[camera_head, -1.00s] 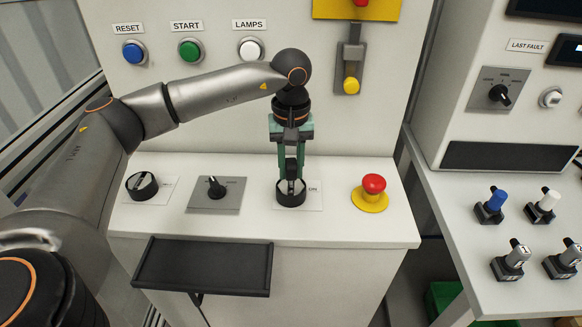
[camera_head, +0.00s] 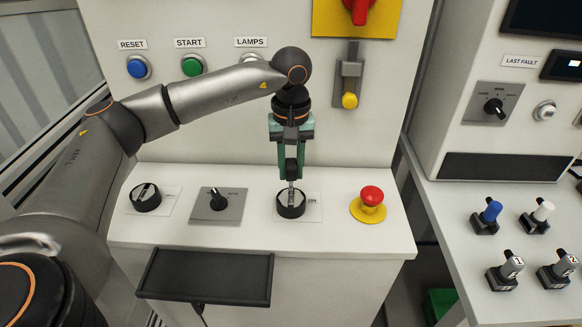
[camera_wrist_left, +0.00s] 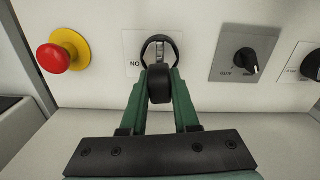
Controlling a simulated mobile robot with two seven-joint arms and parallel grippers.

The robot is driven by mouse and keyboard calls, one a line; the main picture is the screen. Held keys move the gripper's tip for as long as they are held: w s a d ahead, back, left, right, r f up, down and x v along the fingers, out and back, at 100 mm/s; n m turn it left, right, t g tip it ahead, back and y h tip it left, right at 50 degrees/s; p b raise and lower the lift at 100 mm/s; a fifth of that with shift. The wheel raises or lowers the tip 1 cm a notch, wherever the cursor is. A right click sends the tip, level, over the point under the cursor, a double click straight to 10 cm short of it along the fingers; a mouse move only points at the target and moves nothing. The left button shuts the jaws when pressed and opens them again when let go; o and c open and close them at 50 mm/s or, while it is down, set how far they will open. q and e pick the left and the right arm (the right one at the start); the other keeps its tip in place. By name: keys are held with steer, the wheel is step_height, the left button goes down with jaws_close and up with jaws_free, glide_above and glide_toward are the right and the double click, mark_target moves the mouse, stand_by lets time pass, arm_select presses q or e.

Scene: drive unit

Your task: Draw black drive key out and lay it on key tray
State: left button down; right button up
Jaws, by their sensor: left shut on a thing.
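My left gripper (camera_head: 291,174) is shut on the black drive key, just above a round black key switch (camera_head: 291,205) on the sloped panel. In the left wrist view the key's black head (camera_wrist_left: 160,84) sits between the green fingers of the left gripper (camera_wrist_left: 160,78). The key's thin metal shank points at the switch (camera_wrist_left: 146,52); I cannot tell whether its tip is clear of the slot. The empty black key tray (camera_head: 205,274) sticks out from the panel's front, below and to the left of the gripper. My right gripper is out of view.
A red emergency button (camera_head: 371,196) stands right of the switch. A rotary selector (camera_head: 218,200) and another round black switch (camera_head: 146,197) lie to the left. Several keys stand upright in holders on the right bench, including a blue one (camera_head: 490,212).

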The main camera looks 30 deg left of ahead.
arm_select(q)
steer(key=shift+r+p, duration=1.9)
steer(key=shift+r, duration=0.65)
steer(key=s+d+f+m, duration=0.6)
steer(key=s+d+m, duration=0.1)
steer(key=s+d, duration=0.3)
steer(key=shift+s+m, duration=0.2)
steer(key=shift+m, duration=0.2)
